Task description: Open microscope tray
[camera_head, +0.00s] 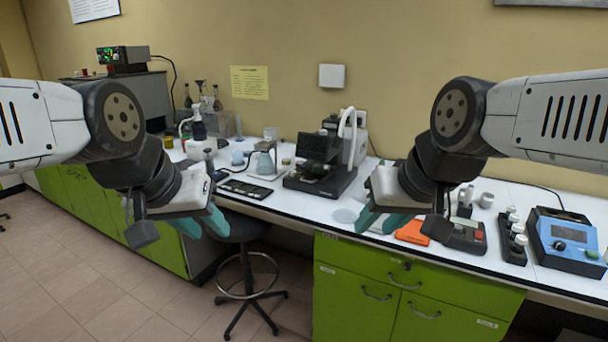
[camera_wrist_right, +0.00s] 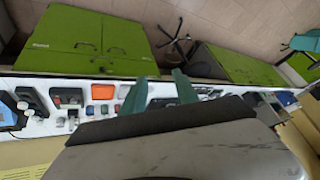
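The microscope (camera_head: 325,178) is a dark instrument with a white curved arm. It stands on the white bench between my two grippers in the head view. Its stage area is small and dark, and I cannot tell the tray apart from the base. My left gripper (camera_head: 203,225) is over the floor in front of the bench, left of the microscope, with its teal fingers apart and empty. My right gripper (camera_head: 382,219) is near the bench's front edge, right of the microscope. In the right wrist view its teal fingers (camera_wrist_right: 160,92) are spread with nothing held between them.
The white bench (camera_head: 285,207) runs along the wall. A dark flat tablet (camera_head: 246,189) and glassware are at left. A black stool (camera_head: 243,228) stands before the bench.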

